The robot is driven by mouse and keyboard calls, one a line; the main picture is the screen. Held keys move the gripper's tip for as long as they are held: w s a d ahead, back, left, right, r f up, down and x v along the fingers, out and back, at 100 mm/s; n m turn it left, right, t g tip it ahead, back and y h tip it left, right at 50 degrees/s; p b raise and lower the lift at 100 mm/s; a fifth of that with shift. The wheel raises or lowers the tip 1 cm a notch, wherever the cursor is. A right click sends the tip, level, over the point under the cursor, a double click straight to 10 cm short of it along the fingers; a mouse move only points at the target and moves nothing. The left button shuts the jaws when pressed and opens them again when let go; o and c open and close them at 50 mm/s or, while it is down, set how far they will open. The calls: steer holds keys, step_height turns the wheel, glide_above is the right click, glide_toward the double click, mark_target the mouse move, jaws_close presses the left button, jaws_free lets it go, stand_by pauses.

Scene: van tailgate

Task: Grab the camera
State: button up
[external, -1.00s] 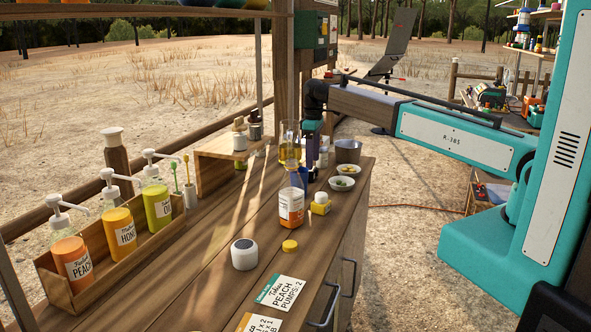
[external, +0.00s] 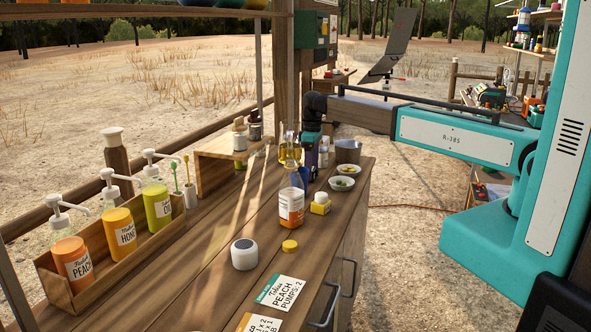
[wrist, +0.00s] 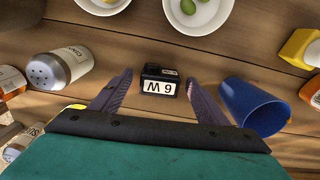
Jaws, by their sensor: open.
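In the external view my gripper (external: 310,158) points down at the far right part of the counter. The black thing cannot be made out there.
A white shaker (wrist: 60,68) is left of the left finger. White bowls (wrist: 198,12) are beyond. An orange-labelled bottle (external: 291,207) and yellow block (external: 320,204) stand nearer the external camera.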

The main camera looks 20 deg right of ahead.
steer(key=shift+f, duration=0.6)
steer(key=c, duration=1.2)
steer(key=shift+r, duration=0.1)
steer(key=shift+r+b, duration=0.85)
steer(key=shift+r, duration=0.75)
steer(key=s+d+b, duration=0.1)
steer(key=s, duration=0.4)
steer(key=s+d+r+b, duration=0.1)
steer(key=s, duration=0.4)
steer(key=s+d+b, duration=0.2)
steer(key=s, duration=0.3)
steer(key=shift+s+d+r, duration=0.1)
steer(key=shift+s+r, duration=0.15)
steer(key=shift+r, duration=0.05)
